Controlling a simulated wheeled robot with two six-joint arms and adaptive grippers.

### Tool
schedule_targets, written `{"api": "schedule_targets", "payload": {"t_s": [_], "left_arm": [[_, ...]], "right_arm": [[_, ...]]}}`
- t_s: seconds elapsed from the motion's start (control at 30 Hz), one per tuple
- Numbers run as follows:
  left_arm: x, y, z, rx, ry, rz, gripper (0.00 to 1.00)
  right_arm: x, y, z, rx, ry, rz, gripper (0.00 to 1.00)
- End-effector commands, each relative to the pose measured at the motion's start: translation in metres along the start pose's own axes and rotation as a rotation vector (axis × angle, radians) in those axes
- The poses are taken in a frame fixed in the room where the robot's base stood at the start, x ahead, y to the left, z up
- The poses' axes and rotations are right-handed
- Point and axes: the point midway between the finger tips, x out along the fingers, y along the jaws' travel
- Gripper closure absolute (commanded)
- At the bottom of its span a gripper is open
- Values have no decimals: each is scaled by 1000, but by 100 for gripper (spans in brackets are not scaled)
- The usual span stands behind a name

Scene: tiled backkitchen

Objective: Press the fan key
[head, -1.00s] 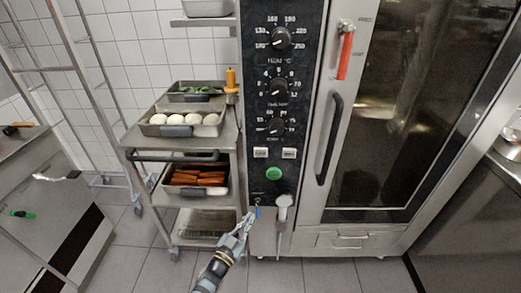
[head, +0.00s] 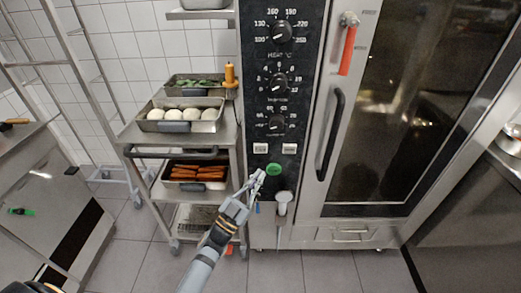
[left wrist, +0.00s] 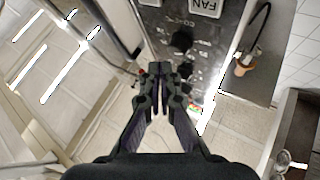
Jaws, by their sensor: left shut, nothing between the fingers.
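The fan key is a white rectangular key with FAN lettering, partly cut off at the top of the left wrist view (left wrist: 207,7). In the head view two white keys sit side by side on the dark oven panel; the left one looks like the fan key (head: 260,148), but its lettering is too small to read. My left gripper (head: 257,178) is shut and empty, its tips just below that key and left of the green button (head: 274,169). It also shows shut in the left wrist view (left wrist: 160,70). My right gripper is not in view.
Several knobs, the lowest a black knob (head: 277,123), are above the keys. The oven door handle (head: 331,134) is to the right. A hand shower (head: 283,199) hangs below the green button. A steel cart (head: 222,133) with trays stands left.

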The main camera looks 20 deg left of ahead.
Motion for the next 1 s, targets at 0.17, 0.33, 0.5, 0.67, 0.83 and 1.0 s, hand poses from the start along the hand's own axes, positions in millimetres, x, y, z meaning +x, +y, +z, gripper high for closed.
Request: {"api": "schedule_targets", "payload": {"t_s": [0.17, 0.33, 0.5, 0.67, 0.83, 1.0], "left_arm": [[12, -9, 12, 2, 3, 1, 100], [30, -22, 26, 2, 2, 0, 100], [46, -34, 36, 1, 1, 0, 100], [56, -41, 42, 1, 0, 0, 100], [59, -44, 44, 0, -1, 0, 100], [60, -44, 44, 0, -1, 0, 100]], "right_arm": [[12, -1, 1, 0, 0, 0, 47], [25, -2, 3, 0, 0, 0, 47], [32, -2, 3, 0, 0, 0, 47], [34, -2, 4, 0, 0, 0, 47], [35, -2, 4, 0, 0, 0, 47], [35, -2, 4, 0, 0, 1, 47]]}}
